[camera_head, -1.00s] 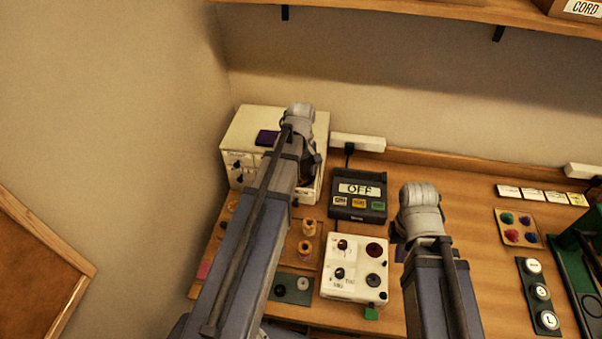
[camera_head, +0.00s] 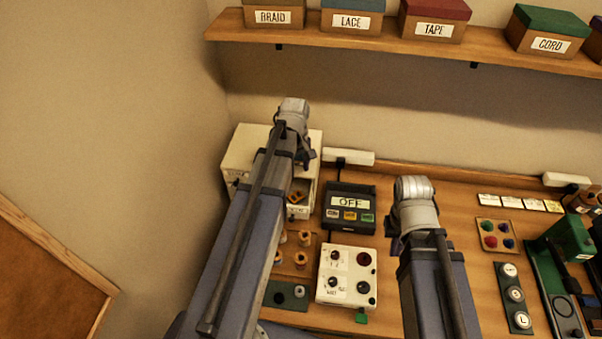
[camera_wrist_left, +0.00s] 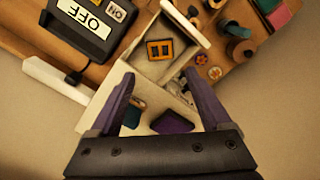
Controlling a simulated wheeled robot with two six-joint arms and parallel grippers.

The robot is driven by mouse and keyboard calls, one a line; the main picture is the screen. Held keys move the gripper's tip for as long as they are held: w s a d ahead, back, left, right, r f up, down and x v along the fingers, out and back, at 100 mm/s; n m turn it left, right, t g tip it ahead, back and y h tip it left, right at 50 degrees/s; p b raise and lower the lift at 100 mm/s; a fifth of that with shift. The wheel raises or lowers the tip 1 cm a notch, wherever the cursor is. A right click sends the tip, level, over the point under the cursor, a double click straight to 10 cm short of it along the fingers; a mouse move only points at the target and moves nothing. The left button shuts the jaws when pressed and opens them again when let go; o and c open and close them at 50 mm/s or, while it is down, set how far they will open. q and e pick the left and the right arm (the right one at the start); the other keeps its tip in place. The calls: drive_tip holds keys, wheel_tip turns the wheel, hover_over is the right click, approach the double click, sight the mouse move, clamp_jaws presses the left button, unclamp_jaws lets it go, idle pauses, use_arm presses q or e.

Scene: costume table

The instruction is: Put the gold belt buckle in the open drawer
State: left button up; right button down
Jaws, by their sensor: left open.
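The gold belt buckle (camera_wrist_left: 160,49), a square frame with a centre bar, lies inside the open drawer (camera_wrist_left: 150,72) in the left wrist view. In the head view the buckle (camera_head: 296,197) shows as a small orange-gold shape in the drawer (camera_head: 301,211), which sticks out of the white cabinet (camera_head: 243,150). My left gripper (camera_wrist_left: 158,78) is open and empty, its two fingers apart above the cabinet and the drawer's rear. In the head view its arm hides much of the cabinet. My right gripper (camera_head: 396,243) is mostly hidden behind its own arm, over the table's middle.
A dark device reading OFF (camera_head: 350,207) stands right of the cabinet, and a white knob box (camera_head: 347,275) in front. Spools (camera_head: 302,259) stand near the drawer. A purple item (camera_wrist_left: 173,122) lies on the cabinet top. A shelf with labelled boxes (camera_head: 353,18) runs above.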

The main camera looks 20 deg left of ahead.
use_arm(q)
drive_tip(key=s+d+m, duration=0.7)
drive_tip(key=d, duration=0.4)
drive_tip(key=s+d+m+y, duration=0.1)
drive_tip(key=s+d+m, duration=0.6)
drive_tip(key=d, duration=0.3)
drive_tip(key=shift+s+d+m, duration=0.35)
drive_tip(key=shift+d+m, duration=0.05)
drive_tip(key=shift+m, duration=0.3)
